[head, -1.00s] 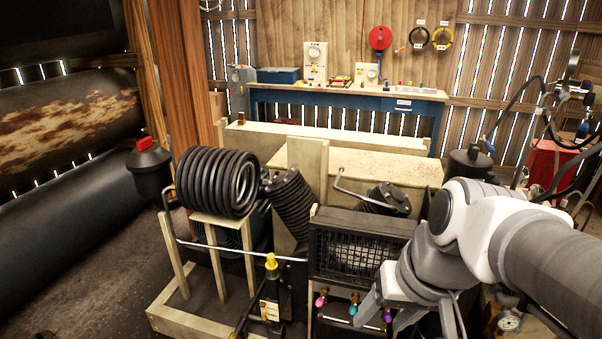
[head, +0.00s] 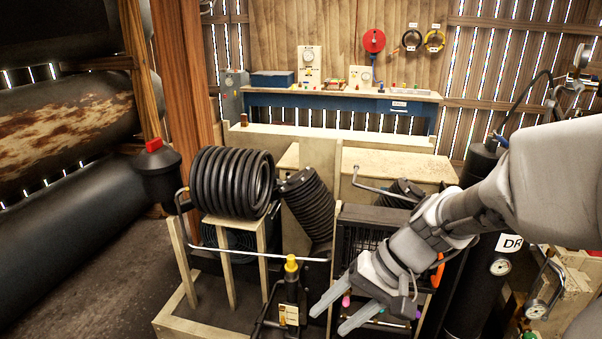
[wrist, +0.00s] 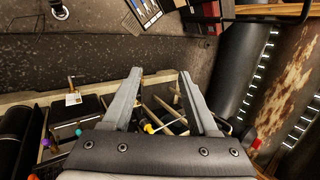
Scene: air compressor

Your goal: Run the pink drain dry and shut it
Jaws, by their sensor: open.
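The pink drain knob (head: 346,300) shows low on the front of the dark compressor frame in the head view, just beside my gripper's upper finger. My gripper (head: 328,319) is open and empty, its fingers pointing down and left in front of the frame. I cannot tell whether it touches the knob. In the wrist view my gripper (wrist: 160,75) has both fingers spread with nothing gripped between them. A purple knob (wrist: 46,143) and a teal knob (wrist: 78,132) show at the left there. The pink knob is not clearly seen in the wrist view.
A yellow-topped black bottle (head: 291,264) stands left of my gripper. A black coil (head: 231,183) sits on wooden posts. A dark cylinder (head: 470,285) stands right of the frame. A blue workbench (head: 340,101) is at the back. Open floor (head: 75,285) lies at left.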

